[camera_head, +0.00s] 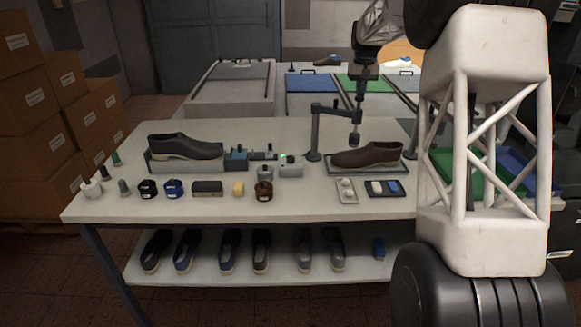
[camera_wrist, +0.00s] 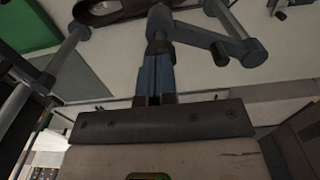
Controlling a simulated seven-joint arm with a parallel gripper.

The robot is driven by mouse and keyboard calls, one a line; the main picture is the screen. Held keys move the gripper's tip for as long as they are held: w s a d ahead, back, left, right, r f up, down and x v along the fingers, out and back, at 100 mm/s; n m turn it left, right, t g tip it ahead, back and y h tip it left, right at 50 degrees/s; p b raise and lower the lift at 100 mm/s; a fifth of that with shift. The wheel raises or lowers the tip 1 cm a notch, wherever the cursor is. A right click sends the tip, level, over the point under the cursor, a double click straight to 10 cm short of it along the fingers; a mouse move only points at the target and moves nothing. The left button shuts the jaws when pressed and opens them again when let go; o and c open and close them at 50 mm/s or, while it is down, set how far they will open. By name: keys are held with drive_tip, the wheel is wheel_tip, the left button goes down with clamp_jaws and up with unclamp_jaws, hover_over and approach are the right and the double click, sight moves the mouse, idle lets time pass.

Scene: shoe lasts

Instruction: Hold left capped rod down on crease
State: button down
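A brown shoe (camera_head: 367,155) sits on a low stand on the right half of the table. A dark post (camera_head: 314,135) stands beside its toe, with a horizontal arm (camera_head: 328,111) reaching right. A capped rod (camera_head: 354,139) hangs upright over the shoe; I cannot tell whether its tip touches the crease. My gripper (camera_head: 357,100) points straight down above the rod. In the wrist view, the fingers of my gripper (camera_wrist: 156,55) are close together in line with the rod (camera_wrist: 158,22) and appear closed on its upper part. A second rod is not clearly visible.
A black shoe (camera_head: 184,147) stands on the left of the table (camera_head: 330,211). Jars, a brush (camera_head: 207,188) and small bottles line the front. Trays (camera_head: 346,190) lie before the brown shoe. Several shoes sit on the lower shelf (camera_head: 210,272). Boxes are stacked at left.

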drive_tip(key=shift+r, duration=2.45)
drive_tip(key=shift+s+r, duration=0.1)
drive_tip(key=shift+s, duration=0.05)
drive_tip(key=shift+s+a+r, duration=0.1)
drive_tip(key=shift+s, duration=0.1)
drive_tip(key=s+a+r+t, duration=0.1)
drive_tip(key=s+a+r, duration=0.15)
drive_tip(key=s, duration=1.45)
drive_tip(key=s+a+r, duration=0.2)
drive_tip(key=s+a, duration=0.1)
drive_tip(key=s, duration=1.3)
drive_tip(key=s+a+f, duration=0.1)
drive_tip(key=s+f, duration=0.3)
drive_tip(key=s, duration=0.6)
drive_tip(key=s+a+f+t, duration=0.1)
drive_tip(key=s+f, duration=0.4)
drive_tip(key=s, duration=0.6)
drive_tip(key=s+a+f, duration=0.1)
drive_tip(key=s+f, duration=0.4)
drive_tip(key=s, duration=0.5)
drive_tip(key=shift+s+t, duration=0.3)
drive_tip(key=shift+s, duration=0.1)
